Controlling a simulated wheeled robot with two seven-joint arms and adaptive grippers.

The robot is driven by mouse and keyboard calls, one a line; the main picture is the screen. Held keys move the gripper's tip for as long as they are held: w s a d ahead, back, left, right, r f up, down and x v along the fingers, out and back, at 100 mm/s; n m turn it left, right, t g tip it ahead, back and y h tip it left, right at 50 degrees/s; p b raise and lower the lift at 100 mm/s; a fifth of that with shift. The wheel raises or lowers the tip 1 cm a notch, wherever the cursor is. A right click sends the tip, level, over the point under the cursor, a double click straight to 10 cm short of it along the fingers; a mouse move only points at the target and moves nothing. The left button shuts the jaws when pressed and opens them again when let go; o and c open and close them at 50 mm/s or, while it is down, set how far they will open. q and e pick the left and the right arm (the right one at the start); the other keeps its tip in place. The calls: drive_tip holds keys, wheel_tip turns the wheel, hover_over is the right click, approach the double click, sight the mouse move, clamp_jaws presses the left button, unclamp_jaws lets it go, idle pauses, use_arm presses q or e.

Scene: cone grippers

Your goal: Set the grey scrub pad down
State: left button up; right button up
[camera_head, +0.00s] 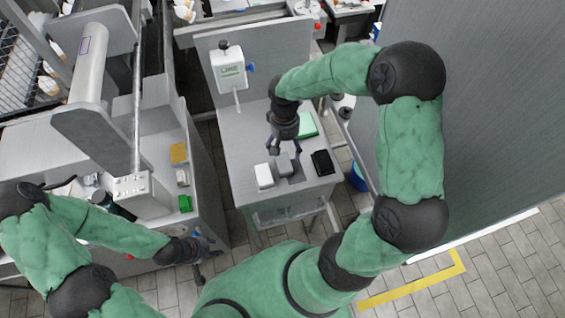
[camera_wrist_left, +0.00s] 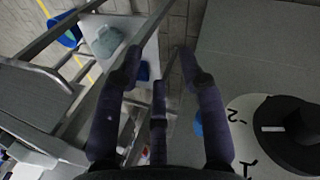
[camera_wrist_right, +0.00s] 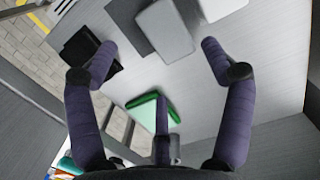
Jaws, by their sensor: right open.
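The grey scrub pad (camera_head: 284,164) rests at the front of the middle bench, between a white block (camera_head: 264,176) and a black item (camera_head: 322,162). In the right wrist view the pad (camera_wrist_right: 165,28) lies partly over a darker grey flat square (camera_wrist_right: 127,20). My right gripper (camera_head: 285,148) is just above and behind it, open and empty. In the right wrist view its fingers (camera_wrist_right: 162,72) stand wide apart, clear of the pad. My left gripper (camera_head: 205,252) is open and empty, low beside the left bench.
A green pad (camera_head: 306,125) lies behind my right gripper. A white device (camera_head: 229,70) stands at the back of the bench. Yellow (camera_head: 179,153) and green (camera_head: 185,203) items sit on the left bench. A grey wall (camera_head: 490,110) rises at right.

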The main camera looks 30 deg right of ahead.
sight(286, 162)
wheel_tip(286, 162, down, 3)
drive_tip(key=shift+a+r, duration=0.1)
drive_tip(key=shift+s+f+b, duration=0.2)
drive_tip(key=shift+f+b, duration=0.45)
drive_tip(key=shift+f, duration=0.75)
drive_tip(key=shift+s+f+b, duration=0.15)
drive_tip(key=shift+f+b, duration=0.45)
drive_tip(key=shift+f, duration=0.75)
drive_tip(key=c, duration=0.7)
drive_tip(key=shift+r, duration=0.15)
drive_tip(key=shift+c, duration=0.2)
